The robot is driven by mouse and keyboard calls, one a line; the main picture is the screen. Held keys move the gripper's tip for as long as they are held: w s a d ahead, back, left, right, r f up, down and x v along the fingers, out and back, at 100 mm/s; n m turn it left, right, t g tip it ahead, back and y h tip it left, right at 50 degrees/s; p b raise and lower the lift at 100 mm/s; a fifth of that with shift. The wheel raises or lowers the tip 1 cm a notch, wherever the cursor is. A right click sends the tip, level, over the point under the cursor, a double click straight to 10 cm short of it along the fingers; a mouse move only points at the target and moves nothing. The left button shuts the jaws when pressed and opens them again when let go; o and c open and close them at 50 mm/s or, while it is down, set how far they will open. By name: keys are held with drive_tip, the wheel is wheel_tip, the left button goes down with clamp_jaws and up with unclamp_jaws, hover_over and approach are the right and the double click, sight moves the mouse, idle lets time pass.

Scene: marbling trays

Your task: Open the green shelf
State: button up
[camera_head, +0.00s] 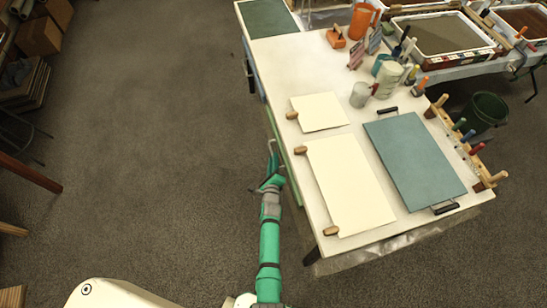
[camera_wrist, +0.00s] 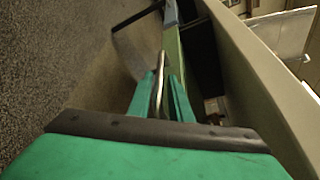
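The green shelf is a drawer under the left side of the white table; its green front edge (camera_head: 283,150) shows along the table side in the head view. In the wrist view, the green front (camera_wrist: 174,52) stands out from the pale table edge, with a dark gap and some small contents (camera_wrist: 213,107) behind it. My gripper (camera_head: 272,172) is at this front. In the wrist view, my green fingers (camera_wrist: 161,80) are closed around a thin metal handle (camera_wrist: 159,92) on the front. The fingers partly hide the handle's contact points.
On the white table (camera_head: 290,75) lie pale sheets (camera_head: 350,185), a blue-green board (camera_head: 415,160) and several pots and tools. Open grey floor (camera_head: 150,130) lies to the left. Cardboard boxes (camera_head: 40,37) stand at the far left.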

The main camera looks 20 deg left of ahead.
drive_tip(key=shift+x, duration=1.05)
clamp_jaws()
drive_tip(key=shift+w, duration=0.1)
